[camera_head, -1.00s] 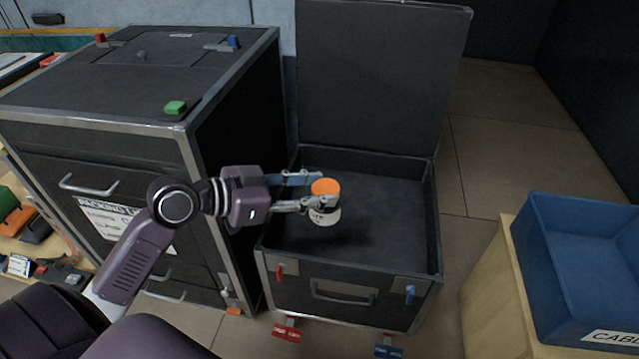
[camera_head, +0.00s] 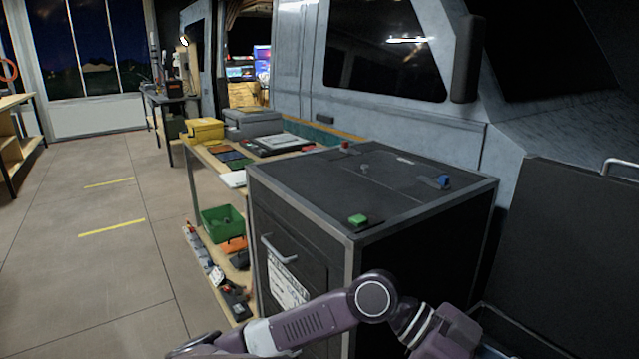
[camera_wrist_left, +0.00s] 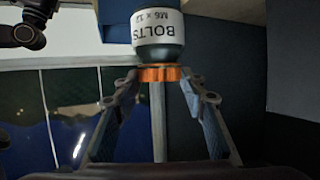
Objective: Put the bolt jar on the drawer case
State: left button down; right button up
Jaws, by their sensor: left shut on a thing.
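The bolt jar (camera_wrist_left: 160,30) shows in the left wrist view, with a white label reading "BOLTS M6 x 12" and an orange lid. My left gripper (camera_wrist_left: 160,80) is shut on it, with a finger at each side of the lid. In the head view the wrist shows at the bottom right; the fingers and jar cannot be made out there. The black drawer case (camera_head: 420,190), with metal edges and a front handle, stands in the middle, left of and beyond my left wrist. My right gripper is not in view.
On the case top lie a green piece (camera_head: 358,219), a blue piece (camera_head: 444,181) and a small red piece (camera_head: 344,146); much of the top is bare. An open black case lid (camera_head: 580,240) stands at right. A wooden bench (camera_head: 205,158) with bins is behind left.

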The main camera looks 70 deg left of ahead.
aim_at(329, 186)
jog(key=u, duration=1.4)
